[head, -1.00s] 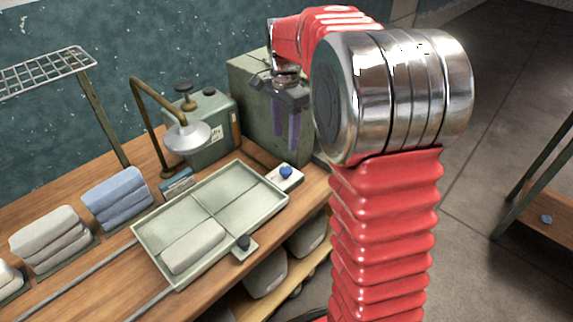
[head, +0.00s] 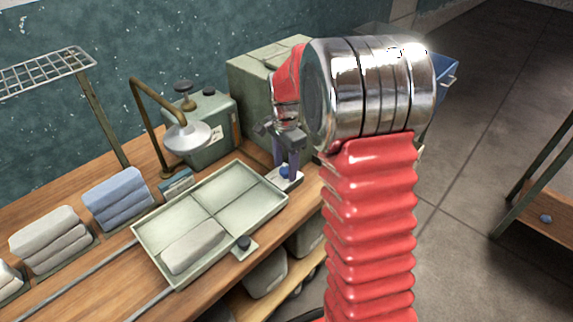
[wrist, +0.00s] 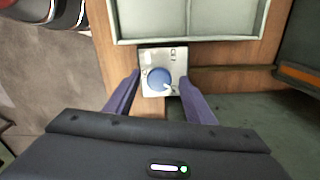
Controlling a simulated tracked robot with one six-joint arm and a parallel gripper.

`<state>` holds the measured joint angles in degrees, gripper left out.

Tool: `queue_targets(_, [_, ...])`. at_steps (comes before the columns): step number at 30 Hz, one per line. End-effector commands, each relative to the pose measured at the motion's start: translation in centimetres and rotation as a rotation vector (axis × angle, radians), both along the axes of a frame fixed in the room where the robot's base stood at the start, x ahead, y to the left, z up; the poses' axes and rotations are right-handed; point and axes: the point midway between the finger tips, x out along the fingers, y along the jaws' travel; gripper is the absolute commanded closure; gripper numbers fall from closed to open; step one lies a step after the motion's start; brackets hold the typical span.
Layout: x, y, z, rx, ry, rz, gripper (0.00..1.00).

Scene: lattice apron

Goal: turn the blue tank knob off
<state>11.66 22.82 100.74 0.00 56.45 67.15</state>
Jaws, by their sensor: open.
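The blue knob (head: 285,172) sits on a small pale plate at the far right corner of the tray. In the wrist view the round blue knob (wrist: 160,79) has a white pointer mark toward its lower right, on a light square plate (wrist: 178,61) with small dark marks. My gripper (head: 282,168) is open, pointing down over the knob. In the wrist view its two purple fingers (wrist: 160,88) stand on either side of the knob, with gaps between them and it. Whether the fingertips are level with the knob is hard to tell.
The divided tray (head: 160,262) holds a folded grey cloth (head: 193,247). A black knob (head: 243,243) is at its near edge. A green tank with a lamp-like spout (head: 187,135) stands behind. Folded towels (head: 117,198) lie left. A large green box (head: 250,90) stands close behind my gripper.

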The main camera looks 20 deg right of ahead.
Motion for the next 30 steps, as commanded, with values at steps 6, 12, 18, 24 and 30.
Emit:
queue_targets(6, [0.01,0.02,0.01,0.000,0.000,0.000,0.52])
queue_targets(12, [0.01,0.02,0.03,0.000,0.000,0.000,0.66])
queue_targets(18, [0.06,0.03,0.05,0.000,-0.001,0.000,0.80])
queue_targets(24, [0.10,-0.43,0.06,0.000,-0.003,-0.002,0.91])
queue_targets(30, [0.14,-0.21,0.09,-0.001,-0.005,0.010,0.91])
